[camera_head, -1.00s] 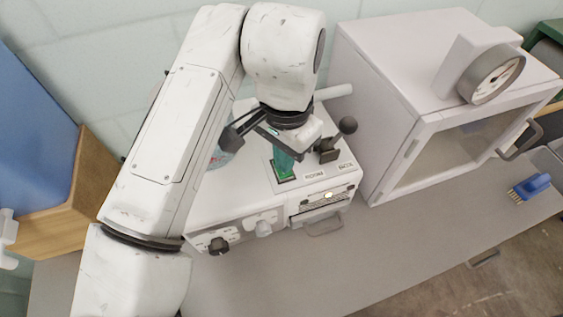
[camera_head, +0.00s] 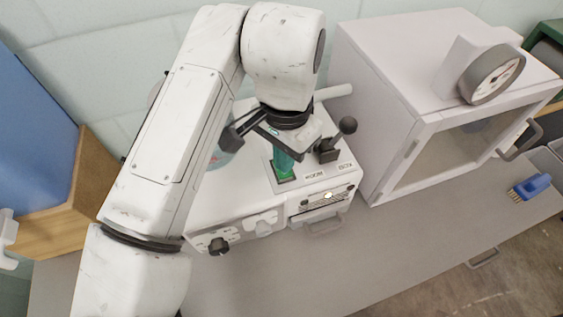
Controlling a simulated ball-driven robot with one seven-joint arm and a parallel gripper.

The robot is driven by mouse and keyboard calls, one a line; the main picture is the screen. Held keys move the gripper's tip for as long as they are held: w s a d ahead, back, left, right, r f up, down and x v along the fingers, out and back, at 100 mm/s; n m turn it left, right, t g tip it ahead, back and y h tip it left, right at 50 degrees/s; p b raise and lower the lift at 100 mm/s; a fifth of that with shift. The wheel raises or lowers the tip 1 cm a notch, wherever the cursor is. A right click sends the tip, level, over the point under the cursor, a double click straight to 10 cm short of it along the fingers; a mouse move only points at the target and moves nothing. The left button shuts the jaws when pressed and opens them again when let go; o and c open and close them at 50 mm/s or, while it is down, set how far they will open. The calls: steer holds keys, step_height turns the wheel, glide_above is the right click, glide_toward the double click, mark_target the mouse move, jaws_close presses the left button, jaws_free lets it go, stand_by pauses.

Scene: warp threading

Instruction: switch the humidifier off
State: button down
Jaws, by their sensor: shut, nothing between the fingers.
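The white humidifier (camera_head: 230,190) stands on the grey bench, with a top panel, a dark ball-topped lever and front knobs. I take the white box-like machine under my arm to be it. A green switch plate (camera_head: 286,177) is set in its top panel, partly hidden. My gripper (camera_head: 284,168) points down over this plate with teal fingers close together, shut and empty. Its tips are at or just above the plate; I cannot tell whether they touch. The switch's position is hidden.
A dark ball-topped lever (camera_head: 347,126) rises just right of my gripper. A white cabinet (camera_head: 385,100) with a window and a round gauge (camera_head: 492,79) stands to the right. A blue brush (camera_head: 531,186) lies on the bench (camera_head: 400,235), whose front is clear.

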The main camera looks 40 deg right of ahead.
steer(key=shift+f+b, duration=0.65)
steer(key=shift+f, duration=0.3)
stand_by(0.8)
steer(key=shift+r+p, duration=3.1)
steer(key=shift+r, duration=0.45)
